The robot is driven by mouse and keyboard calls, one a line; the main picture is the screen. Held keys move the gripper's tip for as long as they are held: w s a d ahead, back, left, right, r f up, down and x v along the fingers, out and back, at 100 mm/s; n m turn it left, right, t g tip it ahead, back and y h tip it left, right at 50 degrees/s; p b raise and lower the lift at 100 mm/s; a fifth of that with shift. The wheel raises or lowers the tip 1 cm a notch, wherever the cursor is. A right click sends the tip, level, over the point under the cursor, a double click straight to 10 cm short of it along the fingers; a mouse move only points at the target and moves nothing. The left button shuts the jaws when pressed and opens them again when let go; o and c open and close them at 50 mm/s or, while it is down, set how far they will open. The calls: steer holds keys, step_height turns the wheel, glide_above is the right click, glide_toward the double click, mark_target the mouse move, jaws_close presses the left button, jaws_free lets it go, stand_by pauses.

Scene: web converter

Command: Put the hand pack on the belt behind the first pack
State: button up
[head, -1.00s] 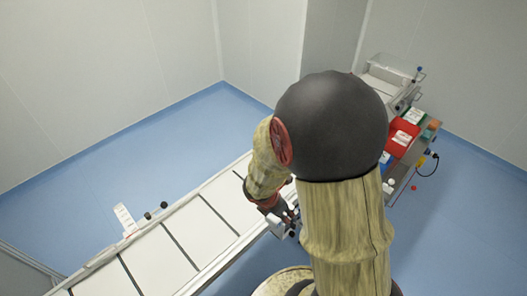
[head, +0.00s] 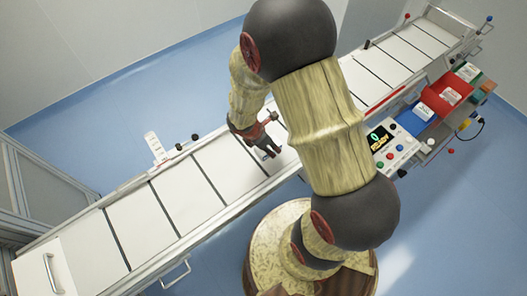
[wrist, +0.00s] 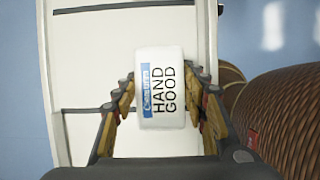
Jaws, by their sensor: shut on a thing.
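In the head view the pack is small and partly hidden by my gripper. The belt (head: 182,194) is a long white conveyor with dark cross lines, running from lower left to upper right. In the wrist view the pack appears over the belt (wrist: 92,60); I cannot tell whether it touches. I make out no other pack on the belt, and my arm hides part of it.
A control box (head: 393,148) with a lit display stands at the belt's near side. Right of it are a blue bin (head: 407,117) and a red bin (head: 440,100) holding white-labelled items. A white panel (head: 155,147) stands at the far edge.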

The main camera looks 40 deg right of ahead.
steer(key=shift+w+a+f, duration=0.35)
steer(key=shift+w+f, duration=0.05)
steer(key=shift+f, duration=0.2)
steer(key=shift+w+a+f, duration=0.3)
steer(key=shift+w+f, duration=0.05)
steer(key=shift+f, duration=0.25)
steer(key=shift+w+a+f+b, duration=0.15)
steer(key=shift+f+b, duration=0.45)
steer(key=shift+f, duration=1.1)
steer(key=shift+f, duration=0.1)
steer(key=o, duration=1.4)
steer(key=shift+c, duration=0.2)
